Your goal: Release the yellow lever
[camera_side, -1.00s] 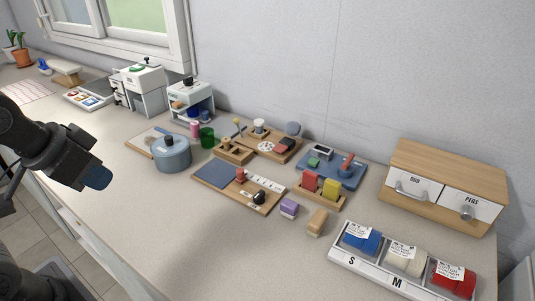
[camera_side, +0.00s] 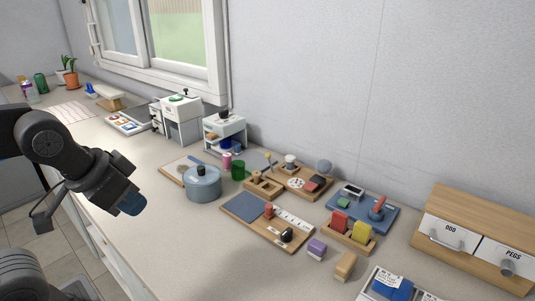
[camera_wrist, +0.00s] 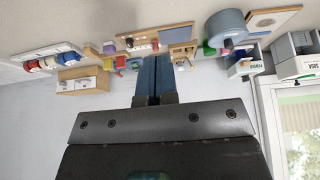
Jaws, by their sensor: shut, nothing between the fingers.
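A yellow block-shaped piece (camera_side: 361,232) stands beside a red one (camera_side: 339,222) in a small wooden holder (camera_side: 347,244) on the counter, right of centre in the side view. I cannot tell whether it is the yellow lever; no clear lever shape shows. My gripper (camera_side: 132,205) is at the left of the side view, well apart from these pieces and left of the blue-grey pot. In the wrist view its blue fingers (camera_wrist: 154,80) are together with nothing between them.
The lidded pot (camera_side: 202,184) stands nearest my gripper. A wooden board (camera_side: 262,232), a blue tray (camera_side: 362,212), a purple block (camera_side: 317,247) and a drawer box (camera_side: 475,235) stand farther right. The counter's front left stretch is clear.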

